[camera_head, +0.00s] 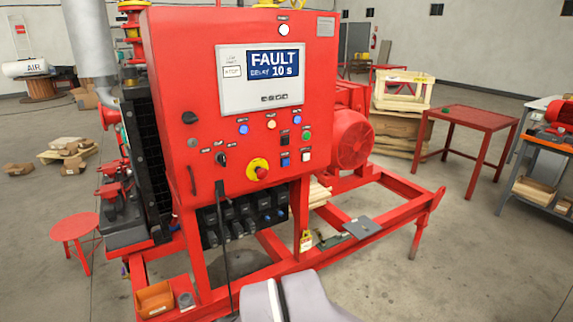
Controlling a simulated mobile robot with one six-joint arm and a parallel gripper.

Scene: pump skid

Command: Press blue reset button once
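A red control cabinet (178,70) stands on the pump skid, with a lit screen (273,64) reading "FAULT" and "10 s". Below the screen are two round blue lights or buttons, one at the left (243,129) and one at the right (297,120), with an amber one (271,124) between them. Lower down is a square blue button (285,162), left of a white one (306,156). The labels are too small to read, so I cannot tell which blue one is reset. A grey part of my arm shows at the bottom edge; my gripper is not in view.
A red emergency stop on a yellow ring (259,169) and a black rotary switch (221,160) sit near the buttons. A green button (307,135) is above the white one. The skid's red frame (385,224) sticks out right; a red stool (75,228) stands left.

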